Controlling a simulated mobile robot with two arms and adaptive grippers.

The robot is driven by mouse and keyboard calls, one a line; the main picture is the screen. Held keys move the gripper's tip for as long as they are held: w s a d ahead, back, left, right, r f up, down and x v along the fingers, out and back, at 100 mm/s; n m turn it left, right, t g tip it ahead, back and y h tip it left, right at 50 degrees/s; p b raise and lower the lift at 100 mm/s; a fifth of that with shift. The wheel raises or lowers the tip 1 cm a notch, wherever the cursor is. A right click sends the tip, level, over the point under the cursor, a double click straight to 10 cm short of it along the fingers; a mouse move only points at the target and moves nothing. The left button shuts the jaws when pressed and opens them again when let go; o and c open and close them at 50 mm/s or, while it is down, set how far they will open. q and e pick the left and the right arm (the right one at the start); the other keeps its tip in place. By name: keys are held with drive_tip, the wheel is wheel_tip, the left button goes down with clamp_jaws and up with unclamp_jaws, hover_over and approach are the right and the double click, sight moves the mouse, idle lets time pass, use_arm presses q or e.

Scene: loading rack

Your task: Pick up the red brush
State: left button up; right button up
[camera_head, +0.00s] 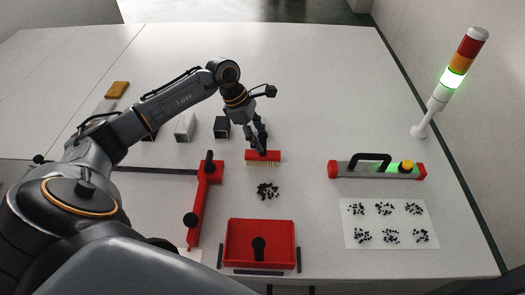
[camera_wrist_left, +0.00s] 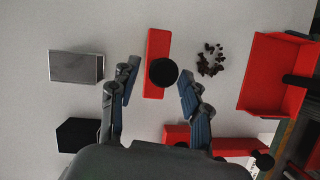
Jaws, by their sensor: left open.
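The red brush (camera_head: 268,157) lies on the white table, its pale bristles facing the near side in the head view. In the left wrist view the brush (camera_wrist_left: 156,44) shows as a red bar with a round black knob (camera_wrist_left: 163,72). My left gripper (camera_head: 261,143) is right above the brush in the head view. In the left wrist view the left gripper (camera_wrist_left: 157,88) is open, one finger on each side of the bar and knob. I cannot tell whether the fingers touch it. My right gripper is not in view.
Dark bits (camera_head: 268,190) lie just in front of the brush. A red dustpan (camera_head: 232,258) and a red handled bar (camera_head: 200,208) are nearer. A grey tool with a black handle (camera_head: 377,169), a sheet with dark piles (camera_head: 390,222) and a signal light (camera_head: 455,80) are right.

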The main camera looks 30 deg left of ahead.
use_arm(q)
drive_tip(key=shift+x, duration=1)
drive_tip(key=shift+w+d+f, duration=0.1)
drive_tip(key=shift+d+f, duration=0.05)
drive_tip(key=shift+f, duration=0.1)
clamp_jaws()
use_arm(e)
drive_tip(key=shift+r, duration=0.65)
